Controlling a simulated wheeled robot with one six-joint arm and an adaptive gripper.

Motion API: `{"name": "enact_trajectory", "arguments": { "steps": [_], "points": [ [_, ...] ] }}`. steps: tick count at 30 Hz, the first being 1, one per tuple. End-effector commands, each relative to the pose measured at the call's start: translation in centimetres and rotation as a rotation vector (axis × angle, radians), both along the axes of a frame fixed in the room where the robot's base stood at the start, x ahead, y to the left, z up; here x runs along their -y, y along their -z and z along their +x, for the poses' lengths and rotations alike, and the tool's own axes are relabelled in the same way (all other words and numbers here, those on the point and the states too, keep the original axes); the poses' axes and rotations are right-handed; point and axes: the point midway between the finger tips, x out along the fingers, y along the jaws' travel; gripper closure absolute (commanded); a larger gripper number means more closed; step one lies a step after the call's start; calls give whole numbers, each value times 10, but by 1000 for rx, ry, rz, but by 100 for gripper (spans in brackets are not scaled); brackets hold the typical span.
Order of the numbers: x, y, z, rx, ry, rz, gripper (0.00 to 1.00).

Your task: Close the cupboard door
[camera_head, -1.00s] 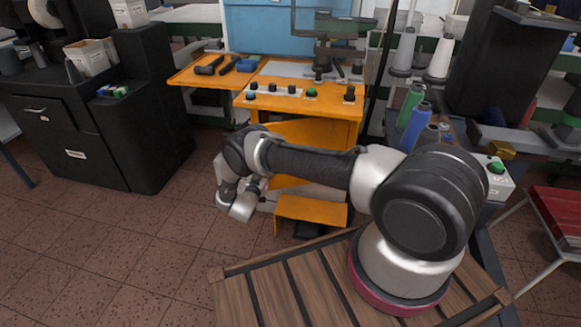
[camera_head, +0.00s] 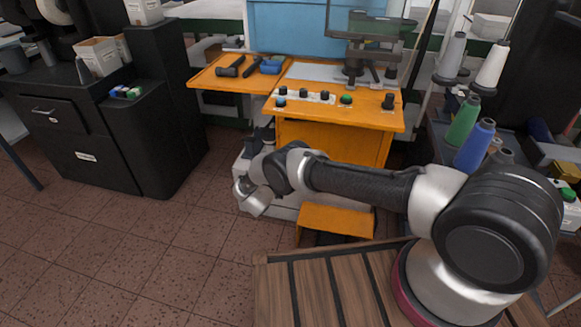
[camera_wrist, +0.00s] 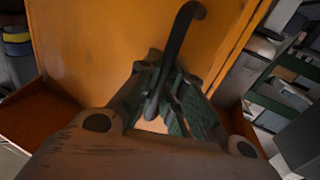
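The cupboard is the lower part of an orange workstation, and its orange front panel (camera_head: 350,145) shows below the control top. In the wrist view an orange panel (camera_wrist: 105,40) fills the upper middle. A dark curved handle (camera_wrist: 182,28) shows in front of this panel, its lower part between the greenish-dark fingers of my gripper (camera_wrist: 172,95). The fingers lie close together around it; whether they press on it I cannot tell. In the head view my wrist hangs left of the orange front and largely hides the fingers. How far the door stands open is unclear.
An orange step (camera_head: 335,220) juts out low at the front. A black drawer cabinet (camera_head: 95,140) stands at left, with open tiled floor (camera_head: 190,245) before it. Thread spools (camera_head: 470,135) stand at right. Hammers (camera_head: 230,66) lie on the orange side shelf.

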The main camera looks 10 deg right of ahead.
Motion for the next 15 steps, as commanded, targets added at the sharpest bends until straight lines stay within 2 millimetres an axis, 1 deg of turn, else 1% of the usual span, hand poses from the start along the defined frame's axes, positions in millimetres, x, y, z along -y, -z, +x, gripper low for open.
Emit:
{"name": "enact_trajectory", "arguments": {
  "steps": [11, 15],
  "points": [
    [0, 0, -1, 0, 1, 0, 81],
    [-9, 0, -11, 0, -1, 0, 81]
  ]
}}
